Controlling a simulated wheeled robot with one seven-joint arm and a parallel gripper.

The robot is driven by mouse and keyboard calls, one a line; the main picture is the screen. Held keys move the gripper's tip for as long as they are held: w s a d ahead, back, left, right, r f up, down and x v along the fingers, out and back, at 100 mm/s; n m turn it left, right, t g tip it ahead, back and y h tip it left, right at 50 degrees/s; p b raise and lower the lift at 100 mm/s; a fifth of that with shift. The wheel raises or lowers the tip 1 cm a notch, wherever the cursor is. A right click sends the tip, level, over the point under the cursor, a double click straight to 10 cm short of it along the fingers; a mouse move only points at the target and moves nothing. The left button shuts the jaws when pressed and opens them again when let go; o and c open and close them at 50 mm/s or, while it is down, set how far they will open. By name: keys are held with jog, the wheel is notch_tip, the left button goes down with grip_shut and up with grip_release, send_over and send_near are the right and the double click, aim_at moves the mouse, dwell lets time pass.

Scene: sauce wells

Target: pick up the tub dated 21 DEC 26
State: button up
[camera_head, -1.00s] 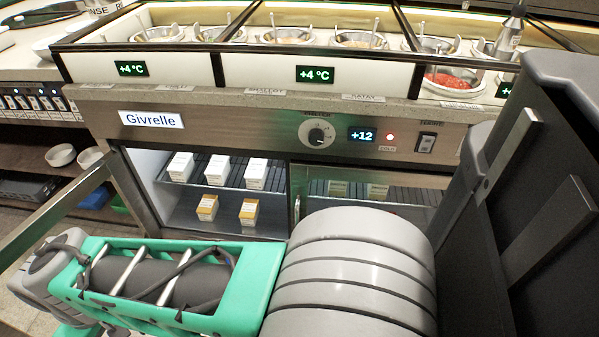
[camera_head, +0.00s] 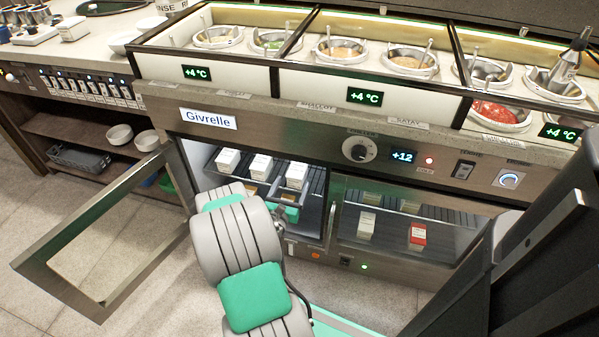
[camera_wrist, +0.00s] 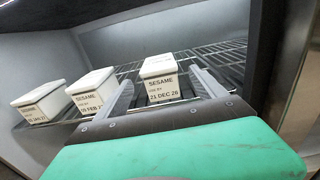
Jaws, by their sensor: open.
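The tub dated 21 DEC 26 (camera_wrist: 161,88) is a white-lidded SESAME tub on a wire shelf in the wrist view. My gripper (camera_wrist: 163,78) is open, with one finger on each side of this tub; whether either finger touches it is unclear. In the head view, this appears to be the rightmost white tub (camera_head: 297,170) on the upper shelf of the open fridge, with my green gripper body (camera_head: 291,212) just in front of it.
The fridge door (camera_head: 95,240) hangs open at left. The right door (camera_head: 400,222) is shut, with tubs behind its glass.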

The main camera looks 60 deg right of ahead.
aim_at(297, 171)
jog(key=shift+w+d+b, duration=0.15)
jog(key=shift+w+d, duration=0.05)
jog(key=shift+d, duration=1.05)
jog(key=shift+w+d+b, duration=0.15)
jog(key=shift+d, duration=1.05)
jog(key=shift+w+d+b, duration=0.15)
jog(key=shift+w+d, duration=0.05)
jog(key=shift+d, duration=1.05)
grip_shut()
